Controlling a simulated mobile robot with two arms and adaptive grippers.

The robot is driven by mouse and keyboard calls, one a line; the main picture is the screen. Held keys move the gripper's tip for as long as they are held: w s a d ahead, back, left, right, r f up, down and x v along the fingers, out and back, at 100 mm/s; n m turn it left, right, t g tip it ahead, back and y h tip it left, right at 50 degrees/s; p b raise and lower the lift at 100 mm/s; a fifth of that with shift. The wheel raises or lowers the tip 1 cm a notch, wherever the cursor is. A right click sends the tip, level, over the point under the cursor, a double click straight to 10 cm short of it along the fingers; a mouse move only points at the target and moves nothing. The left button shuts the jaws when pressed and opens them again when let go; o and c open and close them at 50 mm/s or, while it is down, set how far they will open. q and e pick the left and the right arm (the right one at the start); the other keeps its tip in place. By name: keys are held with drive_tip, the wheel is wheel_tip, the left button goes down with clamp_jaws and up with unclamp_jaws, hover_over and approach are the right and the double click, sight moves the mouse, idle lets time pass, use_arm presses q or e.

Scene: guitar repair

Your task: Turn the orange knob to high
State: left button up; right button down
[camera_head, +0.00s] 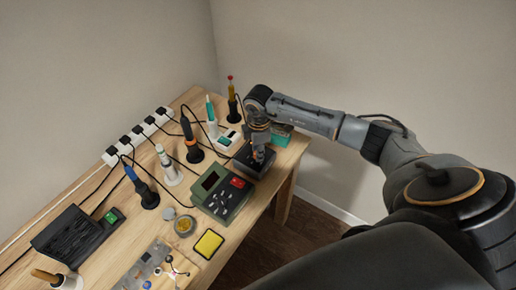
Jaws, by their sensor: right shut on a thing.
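My right gripper (258,152) points down onto a small black soldering station (246,167) near the table's right edge. Its fingers are shut at the station's top face. The orange knob is mostly covered by the fingers, with only a little orange showing there, so I cannot read its setting. My left gripper is not in view.
A green station with a red part (222,193) stands just in front. Several soldering irons in stands, one orange-handled (188,132), line the table (200,262). A yellow sponge (208,243) lies in front. A power strip (138,136) runs along the wall.

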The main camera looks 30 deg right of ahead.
drive_tip(key=shift+m+p, duration=0.3)
drive_tip(key=shift+m, duration=1)
drive_tip(key=c, duration=1.1)
unclamp_jaws()
drive_tip(key=shift+o, duration=0.2)
wheel_tip(320, 180, up, 12)
drive_tip(key=shift+s+a, duration=0.2)
drive_tip(key=shift+s, duration=0.1)
drive_tip(key=shift+a, duration=0.1)
